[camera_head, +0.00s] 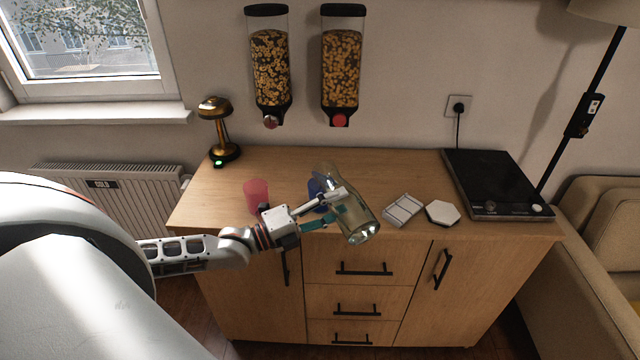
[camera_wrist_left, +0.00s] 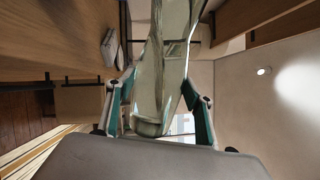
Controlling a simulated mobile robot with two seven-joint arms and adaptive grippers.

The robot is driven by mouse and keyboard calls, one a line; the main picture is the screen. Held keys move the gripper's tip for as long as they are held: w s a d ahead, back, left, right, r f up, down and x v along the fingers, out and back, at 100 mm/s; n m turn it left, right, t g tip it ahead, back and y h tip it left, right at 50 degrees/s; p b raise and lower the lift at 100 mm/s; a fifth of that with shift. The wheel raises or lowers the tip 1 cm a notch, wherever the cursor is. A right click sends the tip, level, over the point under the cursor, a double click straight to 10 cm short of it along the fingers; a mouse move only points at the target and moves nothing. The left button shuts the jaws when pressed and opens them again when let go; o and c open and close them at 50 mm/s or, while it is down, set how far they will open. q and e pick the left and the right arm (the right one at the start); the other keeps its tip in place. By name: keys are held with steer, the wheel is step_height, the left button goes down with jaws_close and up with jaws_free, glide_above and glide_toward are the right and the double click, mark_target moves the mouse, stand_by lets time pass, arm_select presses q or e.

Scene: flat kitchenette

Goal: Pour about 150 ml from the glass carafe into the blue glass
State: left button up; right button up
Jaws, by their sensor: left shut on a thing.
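The glass carafe (camera_head: 356,217) is held tilted above the front of the wooden sideboard, its base toward the lower right and its neck toward the upper left. My left gripper (camera_head: 338,205) is shut on its body. The carafe also shows between the fingers in the left wrist view (camera_wrist_left: 160,75), with the left gripper (camera_wrist_left: 158,105) on either side of it. The blue glass (camera_head: 316,188) stands on the sideboard behind the gripper, partly hidden by the carafe and fingers. I cannot tell whether liquid is flowing. My right gripper is not in view.
A pink cup (camera_head: 256,195) stands left of the blue glass. A brass lamp (camera_head: 217,130) stands back left. Two cereal dispensers (camera_head: 270,68) hang on the wall.

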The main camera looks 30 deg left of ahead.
arm_select(q)
steer(key=shift+r+n, duration=0.3)
steer(key=shift+r, duration=0.15)
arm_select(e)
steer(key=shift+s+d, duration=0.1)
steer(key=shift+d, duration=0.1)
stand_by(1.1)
